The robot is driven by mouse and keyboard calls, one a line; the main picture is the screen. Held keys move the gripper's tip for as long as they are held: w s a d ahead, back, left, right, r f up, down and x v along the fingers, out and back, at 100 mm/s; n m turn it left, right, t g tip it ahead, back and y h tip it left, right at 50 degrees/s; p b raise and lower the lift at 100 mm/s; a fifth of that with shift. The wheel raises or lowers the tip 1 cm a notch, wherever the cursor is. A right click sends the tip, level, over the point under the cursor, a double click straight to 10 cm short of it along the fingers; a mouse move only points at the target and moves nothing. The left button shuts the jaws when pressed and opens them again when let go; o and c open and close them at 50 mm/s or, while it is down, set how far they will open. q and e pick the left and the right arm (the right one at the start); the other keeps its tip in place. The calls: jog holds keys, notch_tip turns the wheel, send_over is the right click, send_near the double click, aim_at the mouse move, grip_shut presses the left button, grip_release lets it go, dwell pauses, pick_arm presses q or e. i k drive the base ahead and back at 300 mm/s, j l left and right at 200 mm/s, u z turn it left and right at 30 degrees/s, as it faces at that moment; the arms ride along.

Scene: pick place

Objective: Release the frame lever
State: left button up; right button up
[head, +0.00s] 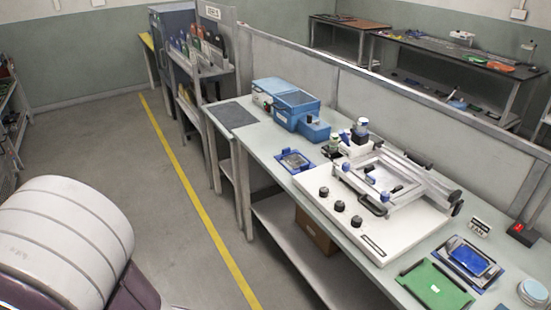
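A white fixture (318,193) with a hinged metal frame (395,172) stands on the long workbench. The frame lies low over the base and looks lowered. A black curved handle (374,207) sits at its front corner; I cannot tell whether this is the frame lever. Several black knobs (340,206) stand on the base's front part. Blue-and-white clamp parts (360,130) rise at the back left of the frame. Neither of my grippers shows. Only a pale rounded part of my own arm shows at the lower left, away from the bench.
Blue boxes (297,108) stand at the bench's far end, with a small blue tray (294,161) nearer. A green tray (436,286), a blue tray (470,262) and a red switch (521,232) are at the right. A grey partition (400,115) runs behind.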

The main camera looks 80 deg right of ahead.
aim_at(326, 154)
jog(key=l+z, duration=0.2)
jog(key=z, duration=0.25)
jog(key=l+z, duration=0.2)
jog(key=z, duration=0.3)
jog(key=l+z, duration=0.2)
jog(key=z, duration=0.25)
jog(key=i+l+z, duration=0.1)
jog(key=z, duration=0.35)
jog(key=i+l+z, duration=0.1)
jog(key=z, duration=0.4)
jog(key=i+l+z, duration=0.15)
jog(key=z, duration=0.3)
jog(key=i+z, duration=0.15)
jog(key=z, duration=0.35)
jog(key=i+j, duration=0.15)
jog(key=i, duration=0.25)
jog(key=i+j, duration=0.2)
jog(key=i, duration=0.2)
jog(key=i+j, duration=0.15)
jog(key=i, duration=0.25)
jog(key=z, duration=1.7)
